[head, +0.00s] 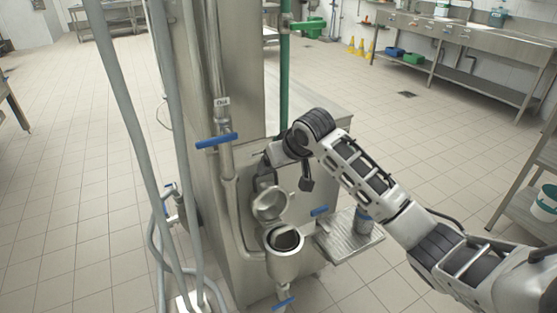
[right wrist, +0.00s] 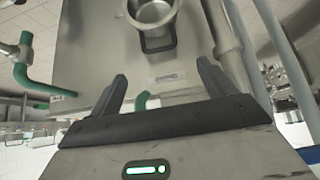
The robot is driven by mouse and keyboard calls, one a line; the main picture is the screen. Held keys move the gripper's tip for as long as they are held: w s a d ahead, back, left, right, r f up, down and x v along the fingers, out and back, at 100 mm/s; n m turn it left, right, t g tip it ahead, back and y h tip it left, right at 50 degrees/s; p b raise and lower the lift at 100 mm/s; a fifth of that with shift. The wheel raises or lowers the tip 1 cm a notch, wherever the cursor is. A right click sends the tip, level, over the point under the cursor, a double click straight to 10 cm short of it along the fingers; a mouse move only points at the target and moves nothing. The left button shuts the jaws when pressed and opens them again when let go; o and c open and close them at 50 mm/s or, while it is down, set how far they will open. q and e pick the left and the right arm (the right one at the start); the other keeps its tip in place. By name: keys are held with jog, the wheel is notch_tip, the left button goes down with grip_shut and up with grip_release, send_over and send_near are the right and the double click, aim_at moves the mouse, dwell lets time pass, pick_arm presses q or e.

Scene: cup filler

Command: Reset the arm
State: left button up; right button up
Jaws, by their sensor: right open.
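My right arm reaches in from the right in the head view. I cannot tell whether a finger touches the machine. My left gripper is not in view.
A ribbed steel tray (head: 338,246) juts from the machine, with a blue-grey container (head: 363,222) on it by my forearm. Blue valve handles (head: 217,141) and pipes (head: 168,120) stick out. The tiled floor (head: 60,200) at left is clear.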

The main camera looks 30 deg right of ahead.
jog(key=s+a+f+n+y, duration=0.1)
jog(key=s+a+f, duration=0.35)
jog(key=f, duration=0.25)
jog(key=s+a+f+n+y, duration=0.1)
jog(key=s+a+f, duration=0.2)
jog(key=s+f, duration=0.3)
jog(key=s+a+f+t, duration=0.1)
jog(key=s+a+f, duration=0.2)
jog(key=s, duration=0.6)
jog(key=s+a+f+t, duration=0.1)
jog(key=s+a+f, duration=0.2)
jog(key=s, duration=0.6)
jog(key=shift+a+f+n+t+y, duration=0.25)
jog(key=shift+n+t+y, duration=0.05)
